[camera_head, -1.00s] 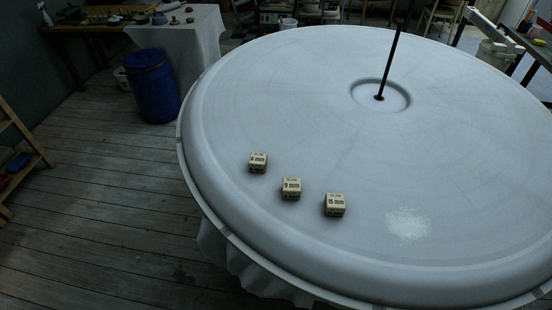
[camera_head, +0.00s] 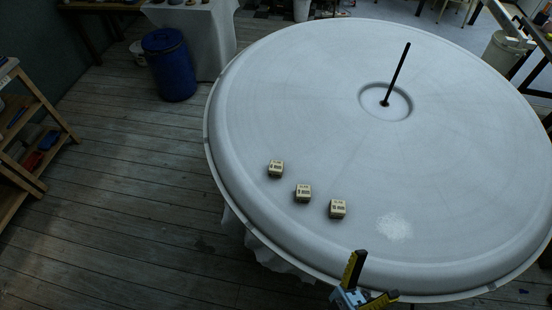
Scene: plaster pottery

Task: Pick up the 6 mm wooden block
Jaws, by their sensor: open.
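Three small wooden blocks stand in a slanting row on the large round plaster table (camera_head: 300,90), near its front left. The 6 mm block (camera_head: 276,169) is the farthest back and left; its label was legible in the earlier view and is small now. The 9 mm block (camera_head: 303,193) is in the middle and the 15 mm block (camera_head: 338,209) is nearest. My gripper (camera_head: 371,274) is at the bottom edge of the view, by the table's front rim. Its two yellow-and-black fingers are spread apart with nothing between them. It is apart from all three blocks.
A black rod (camera_head: 397,74) rises from a round hollow in the table's middle. A white powdery patch (camera_head: 394,226) lies right of the blocks. A blue barrel (camera_head: 169,64) and a wooden shelf (camera_head: 30,150) stand on the left floor. The table around the blocks is clear.

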